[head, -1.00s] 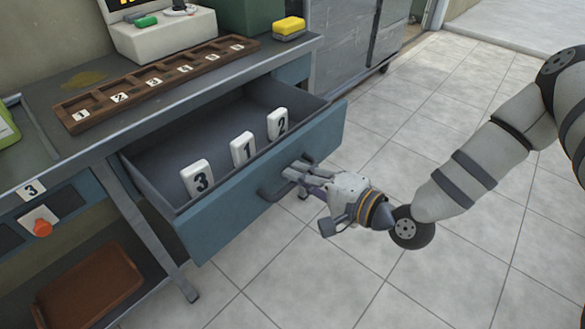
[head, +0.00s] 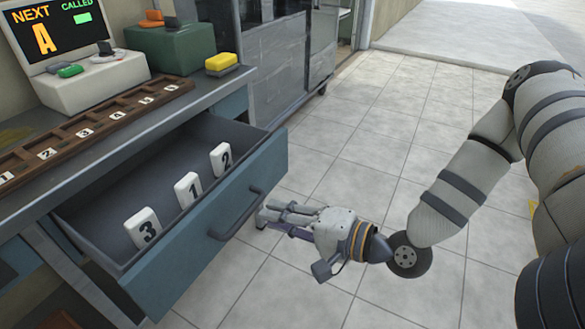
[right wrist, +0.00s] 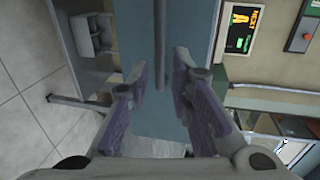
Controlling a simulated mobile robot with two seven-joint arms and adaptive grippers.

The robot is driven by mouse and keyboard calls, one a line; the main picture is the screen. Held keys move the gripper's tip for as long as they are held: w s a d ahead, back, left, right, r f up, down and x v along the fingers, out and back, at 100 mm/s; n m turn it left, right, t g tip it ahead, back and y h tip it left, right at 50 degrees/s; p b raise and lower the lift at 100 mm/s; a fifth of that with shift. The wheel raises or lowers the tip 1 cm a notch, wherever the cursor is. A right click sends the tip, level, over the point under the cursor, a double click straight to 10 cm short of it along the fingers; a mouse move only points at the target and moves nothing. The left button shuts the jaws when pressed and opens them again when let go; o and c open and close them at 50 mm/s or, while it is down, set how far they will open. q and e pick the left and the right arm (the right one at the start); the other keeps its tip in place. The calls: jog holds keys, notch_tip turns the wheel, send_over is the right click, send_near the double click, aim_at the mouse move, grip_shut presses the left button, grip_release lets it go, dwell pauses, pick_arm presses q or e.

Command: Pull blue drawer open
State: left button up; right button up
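The blue drawer (head: 192,258) stands pulled out from under the counter in the head view. Its dark bar handle (head: 236,216) is on the front face. Inside lie white tiles numbered 3 (head: 142,230), 1 (head: 187,189) and 2 (head: 221,159). My right gripper (head: 262,214) is just in front of the handle, apart from it, with its fingers spread and empty. In the right wrist view the open fingers (right wrist: 160,80) face the drawer front (right wrist: 143,52), with the handle (right wrist: 161,40) beyond their tips. My left gripper is not in view.
On the counter are a slotted wooden tray (head: 75,137), a screen (head: 55,33), a green box (head: 178,49) and a yellow sponge-like block (head: 221,64). Grey metal cabinets (head: 277,50) stand behind. The tiled floor (head: 345,165) right of the drawer is clear.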

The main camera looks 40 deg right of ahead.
jog(key=shift+v, duration=2.7)
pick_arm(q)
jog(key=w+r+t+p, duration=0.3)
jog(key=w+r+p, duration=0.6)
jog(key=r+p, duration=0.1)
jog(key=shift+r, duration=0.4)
pick_arm(e)
jog(key=s+a+f+n+g+h, duration=0.1)
jog(key=s+f+n+g, duration=0.2)
jog(key=s, duration=0.7)
jog(key=s+a+f+n+g+h, duration=0.2)
jog(key=s+n+g, duration=0.4)
jog(key=s+g, duration=0.2)
jog(key=s+a+f+n+g+h, duration=0.1)
jog(key=s+f+n+g+h, duration=0.1)
jog(key=s+g, duration=0.4)
jog(key=s+f+n, duration=0.1)
jog(key=s+n, duration=0.1)
jog(key=s, duration=0.3)
jog(key=shift+s+a+f+n, duration=0.3)
jog(key=shift+a+f, duration=0.05)
